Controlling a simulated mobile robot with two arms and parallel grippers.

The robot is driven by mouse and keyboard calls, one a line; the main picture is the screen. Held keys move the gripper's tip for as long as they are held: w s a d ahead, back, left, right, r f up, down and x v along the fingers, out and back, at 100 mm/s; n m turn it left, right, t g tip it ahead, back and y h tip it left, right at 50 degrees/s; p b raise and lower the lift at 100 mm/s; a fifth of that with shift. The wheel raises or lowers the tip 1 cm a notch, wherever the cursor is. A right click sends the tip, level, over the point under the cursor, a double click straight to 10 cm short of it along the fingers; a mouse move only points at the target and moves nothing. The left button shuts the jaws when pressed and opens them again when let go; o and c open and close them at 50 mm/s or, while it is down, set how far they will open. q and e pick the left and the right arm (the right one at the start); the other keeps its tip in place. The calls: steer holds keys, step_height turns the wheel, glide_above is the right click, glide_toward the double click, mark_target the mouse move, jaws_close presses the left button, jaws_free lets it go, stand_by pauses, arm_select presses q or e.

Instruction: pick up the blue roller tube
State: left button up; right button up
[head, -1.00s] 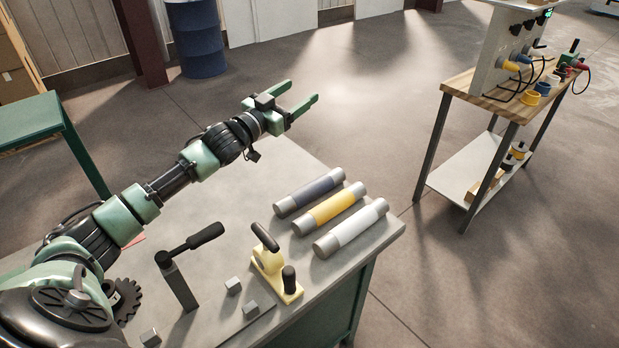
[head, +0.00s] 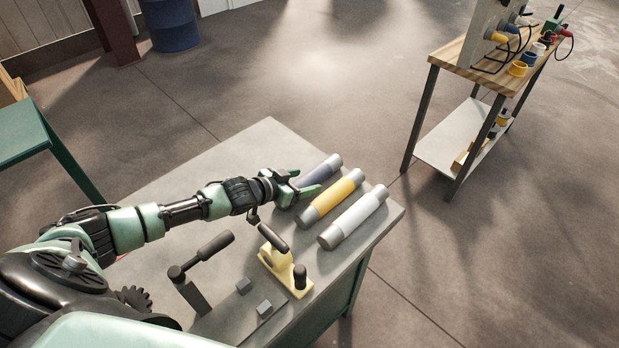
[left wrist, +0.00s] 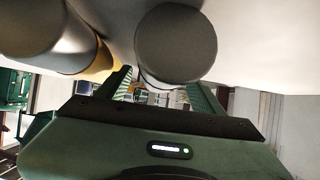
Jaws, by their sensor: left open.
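The blue roller tube (head: 318,174), dark slate blue with grey ends, lies on the grey bench. It is the farthest left of three parallel tubes. My left gripper (head: 302,183) is at its near end, and its fingers hide part of the tube. In the left wrist view the tube's round grey end (left wrist: 176,46) shows large between the two green fingers of my open left gripper (left wrist: 165,85). I cannot tell whether the fingers touch it. My right gripper is not in view.
A yellow tube (head: 331,198) and a white tube (head: 354,216) lie close to the right of the blue one. A yellow toggle clamp (head: 281,267) and a dark lever (head: 205,255) stand nearer. The bench top (head: 235,150) is clear behind my arm.

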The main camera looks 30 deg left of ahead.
arm_select(q)
steer(key=shift+x, duration=0.8)
jaws_close()
steer(key=shift+w+r, duration=0.1)
steer(key=shift+r, duration=0.05)
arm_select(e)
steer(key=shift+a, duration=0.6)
